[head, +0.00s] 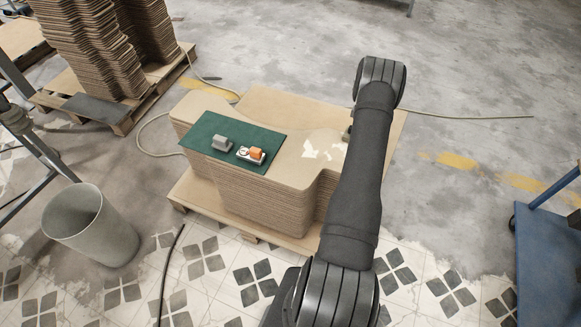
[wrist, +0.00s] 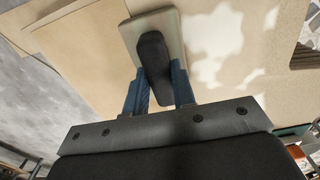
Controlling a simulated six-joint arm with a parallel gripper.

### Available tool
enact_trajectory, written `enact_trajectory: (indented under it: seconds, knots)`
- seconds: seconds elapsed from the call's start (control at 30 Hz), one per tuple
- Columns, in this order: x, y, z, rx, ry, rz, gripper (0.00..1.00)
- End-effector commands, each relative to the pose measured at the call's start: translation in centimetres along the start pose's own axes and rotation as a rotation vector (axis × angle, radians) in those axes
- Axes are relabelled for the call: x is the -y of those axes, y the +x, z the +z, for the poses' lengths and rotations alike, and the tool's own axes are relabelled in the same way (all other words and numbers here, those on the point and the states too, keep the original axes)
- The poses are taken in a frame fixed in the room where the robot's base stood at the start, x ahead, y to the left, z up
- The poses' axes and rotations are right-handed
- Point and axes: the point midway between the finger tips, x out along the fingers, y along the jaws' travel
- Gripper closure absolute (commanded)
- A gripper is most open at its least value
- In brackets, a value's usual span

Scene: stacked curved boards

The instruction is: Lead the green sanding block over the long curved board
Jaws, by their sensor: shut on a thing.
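The long curved board (head: 285,108) is the tan top sheet of a stack with a curved edge; it also fills much of the wrist view (wrist: 262,88). My gripper (wrist: 157,72) has its blue fingers shut on the dark handle of the sanding block (wrist: 178,22), whose flat base looks pale grey-green. The block is over the board's surface; I cannot tell whether its base touches it. In the head view my arm hides the gripper and most of the block, near the board's right part.
A dark green mat (head: 207,129) lies on the board's left part, with a grey block (head: 222,142) and an orange-and-white item (head: 255,154). Pale patches (head: 322,148) show on the board. A grey bin (head: 90,226) stands left, a blue cart (head: 548,255) right.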

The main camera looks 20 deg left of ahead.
Motion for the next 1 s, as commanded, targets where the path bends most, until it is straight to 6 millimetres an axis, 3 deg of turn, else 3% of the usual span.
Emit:
enact_trajectory:
  seconds: [0.03, 0.4, 0.8, 1.0]
  knots:
    - [0.6, 0.7, -0.5, -0.001, -0.003, -0.013, 1.0]
    - [0.8, 0.6, -3.2, 0.0, -0.003, -0.015, 1.0]
    - [0.8, 0.6, -3.5, 0.0, -0.002, -0.014, 1.0]
    - [0.8, 0.5, -4.6, 0.0, -0.005, -0.013, 1.0]
